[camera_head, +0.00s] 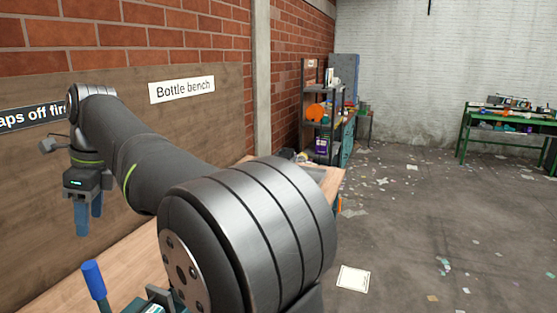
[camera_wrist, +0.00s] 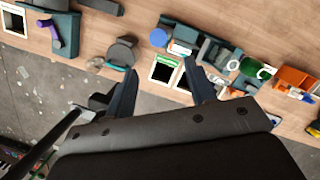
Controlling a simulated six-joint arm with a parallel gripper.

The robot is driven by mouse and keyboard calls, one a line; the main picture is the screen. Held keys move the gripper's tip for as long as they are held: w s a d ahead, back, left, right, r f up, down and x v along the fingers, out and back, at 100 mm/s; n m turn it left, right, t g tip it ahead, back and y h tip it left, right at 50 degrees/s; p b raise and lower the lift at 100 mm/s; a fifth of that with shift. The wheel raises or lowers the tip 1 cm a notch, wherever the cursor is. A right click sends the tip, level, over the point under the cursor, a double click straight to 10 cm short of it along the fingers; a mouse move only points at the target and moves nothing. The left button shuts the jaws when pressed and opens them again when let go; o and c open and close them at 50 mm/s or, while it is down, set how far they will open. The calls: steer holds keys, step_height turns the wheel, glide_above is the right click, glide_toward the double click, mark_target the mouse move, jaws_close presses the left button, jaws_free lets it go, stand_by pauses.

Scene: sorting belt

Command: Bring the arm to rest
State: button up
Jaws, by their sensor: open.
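My gripper (camera_head: 88,212) hangs at the left of the head view with its blue fingers pointing down, in front of the wooden back panel. In the wrist view my gripper (camera_wrist: 160,68) has its two dark fingers spread apart. Nothing is held between them. Beyond the fingertips lies the wooden bench (camera_wrist: 140,20) with several items on it; the fingers appear apart from them. My arm stretches across the head view from the lower middle to the upper left and hides much of the bench.
The wrist view shows a purple item (camera_wrist: 56,36), a round dark item (camera_wrist: 121,53), a blue round item (camera_wrist: 159,37), a green ring (camera_wrist: 252,67) and an orange tray (camera_wrist: 292,80). In the head view, a blue-topped handle (camera_head: 93,279) rises near the bench front. A shelf (camera_head: 322,110) stands further back.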

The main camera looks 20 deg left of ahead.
mark_target(99, 290)
steer(key=x, duration=1.5)
steer(key=shift+d+f, duration=0.1)
steer(key=shift+d+f+y, duration=0.3)
steer(key=shift+d+f, duration=0.05)
steer(key=shift+d, duration=0.1)
steer(key=shift+d+y, duration=0.5)
steer(key=shift+d, duration=0.3)
